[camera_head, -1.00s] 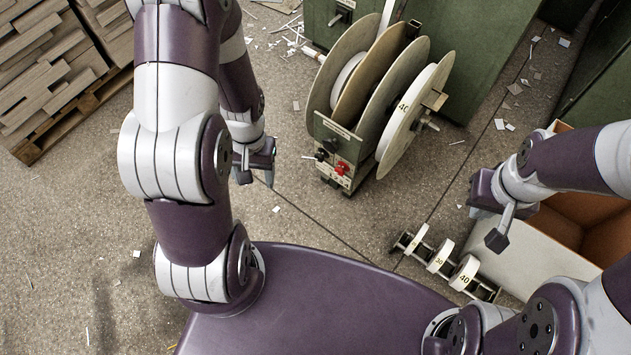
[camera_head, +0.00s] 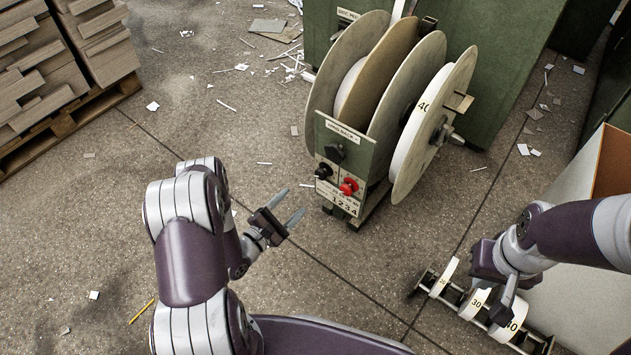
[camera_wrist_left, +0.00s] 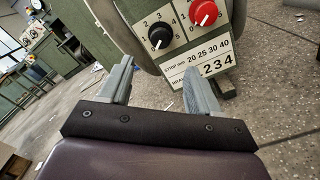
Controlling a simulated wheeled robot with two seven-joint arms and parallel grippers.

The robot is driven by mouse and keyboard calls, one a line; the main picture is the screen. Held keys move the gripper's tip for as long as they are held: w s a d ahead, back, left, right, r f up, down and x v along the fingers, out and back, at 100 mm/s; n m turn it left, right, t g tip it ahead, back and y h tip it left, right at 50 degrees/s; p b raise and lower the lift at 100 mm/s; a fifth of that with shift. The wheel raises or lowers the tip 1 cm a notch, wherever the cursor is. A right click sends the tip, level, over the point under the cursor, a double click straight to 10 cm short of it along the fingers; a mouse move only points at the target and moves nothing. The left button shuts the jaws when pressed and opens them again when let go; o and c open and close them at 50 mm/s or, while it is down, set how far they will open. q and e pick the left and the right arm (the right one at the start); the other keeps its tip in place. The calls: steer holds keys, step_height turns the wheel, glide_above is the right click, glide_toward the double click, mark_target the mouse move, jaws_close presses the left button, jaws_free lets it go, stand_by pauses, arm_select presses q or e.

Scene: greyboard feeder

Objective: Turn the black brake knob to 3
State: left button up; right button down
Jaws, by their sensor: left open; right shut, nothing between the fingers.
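The black brake knob (camera_head: 323,171) is on the front panel of the green reel stand, left of a red knob (camera_head: 348,187). In the left wrist view, the black knob (camera_wrist_left: 160,37) sits in a numbered dial with a white pointer line that appears to point downward; its exact number is unclear. My left gripper (camera_head: 292,206) is open and empty, in front of and below the panel, apart from the knob. In the wrist view its fingers (camera_wrist_left: 160,74) point at the panel, with the knob ahead between them. My right gripper (camera_head: 500,308) is shut and empty at the right.
The reel stand (camera_head: 335,133) carries large discs (camera_head: 425,125) on its right. A rack of numbered rolls (camera_head: 477,303) lies beneath my right gripper, beside an open box (camera_head: 577,185). A loaded pallet (camera_head: 65,122) stands at upper left. Floor left of the stand is mostly clear, with scraps.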

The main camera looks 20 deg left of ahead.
mark_target(319, 176)
arm_select(q)
steer(key=b+x, duration=0.2)
steer(key=x, duration=0.3)
steer(key=b+x, duration=0.2)
steer(key=x, duration=0.3)
steer(key=shift+w+d+f+b, duration=0.15)
steer(key=shift+w+f+b, duration=0.1)
steer(key=shift+w+b, duration=0.1)
steer(key=shift+w+d+r, duration=0.1)
steer(key=shift+w+r, duration=0.05)
steer(key=shift+w, duration=0.1)
steer(key=c, duration=1)
steer(key=shift+c, duration=0.2)
